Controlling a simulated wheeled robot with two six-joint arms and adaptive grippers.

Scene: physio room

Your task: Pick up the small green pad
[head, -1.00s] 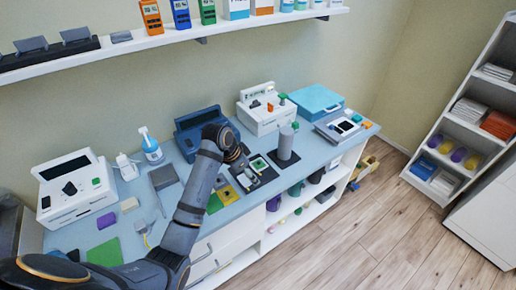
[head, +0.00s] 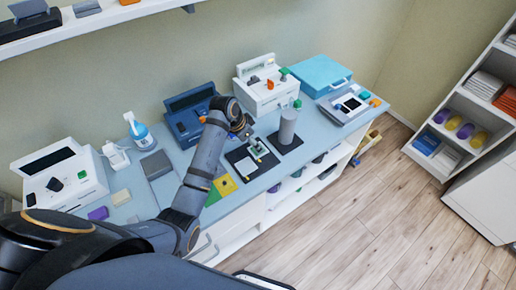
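Several small green pieces show in the head view, and I cannot tell for sure which is the small green pad. A larger flat green piece (head: 224,186) lies beside a yellow one, partly behind my arm. My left gripper (head: 244,131) is above the table by the blue device, left of the cylinder. Its fingers are too small and dark to read. My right gripper is out of view.
The white device (head: 262,96) and blue case (head: 312,74) stand at the back. The blue device (head: 186,124) is behind my arm. A spray bottle (head: 139,132) and white machine (head: 62,180) stand left. A shelf (head: 90,28) hangs above; open floor (head: 360,230) lies right.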

